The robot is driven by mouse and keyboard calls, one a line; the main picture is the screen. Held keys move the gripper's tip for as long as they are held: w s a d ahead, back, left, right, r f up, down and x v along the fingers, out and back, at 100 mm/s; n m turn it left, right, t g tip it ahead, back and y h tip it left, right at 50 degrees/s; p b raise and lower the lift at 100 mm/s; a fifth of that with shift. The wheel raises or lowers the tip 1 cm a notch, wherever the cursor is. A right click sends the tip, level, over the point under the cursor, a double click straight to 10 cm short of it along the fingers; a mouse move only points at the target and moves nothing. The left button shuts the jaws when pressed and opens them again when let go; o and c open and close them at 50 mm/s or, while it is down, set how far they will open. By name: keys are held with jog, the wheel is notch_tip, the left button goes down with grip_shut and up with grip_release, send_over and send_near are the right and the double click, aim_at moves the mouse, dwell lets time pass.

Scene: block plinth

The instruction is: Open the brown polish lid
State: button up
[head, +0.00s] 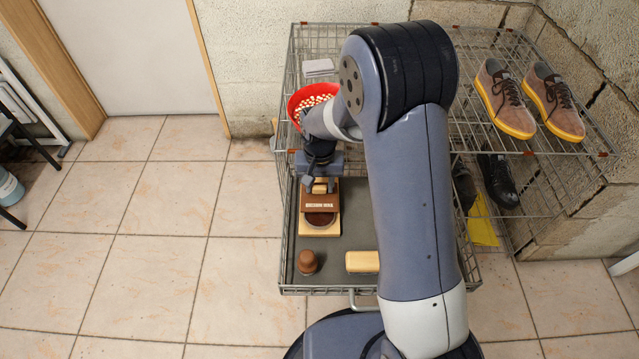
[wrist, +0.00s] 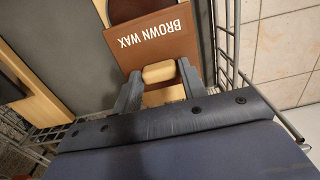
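The brown polish lid (head: 320,202) is a flat brown plate lettered "BROWN WAX", on a cream base (head: 318,231) on the grey shelf. Dark round polish (head: 320,219) shows at the lid's near edge, partly covered by it. The lid (wrist: 155,42) fills the upper middle of the wrist view. Its cream handle (wrist: 159,72) sits between the fingers of my gripper (wrist: 160,78), which appear to touch both its sides. In the head view, my gripper (head: 321,180) is over the handle at the lid's far end. I cannot tell whether the lid is tilted or flat.
A brown-capped knob (head: 307,262) and a cream block (head: 362,261) stand near the shelf's front edge. A red bowl (head: 300,98) of pale pieces is behind my gripper. Tan shoes (head: 503,98) stand on the right rack. The tiled floor (head: 150,250) at left is clear.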

aim_at(319, 186)
jog(key=o, duration=0.4)
jog(key=shift+c, duration=0.2)
notch_tip(319, 186, up, 11)
jog(key=p, duration=0.2)
jog(key=shift+f, duration=0.1)
jog(key=shift+c, duration=0.2)
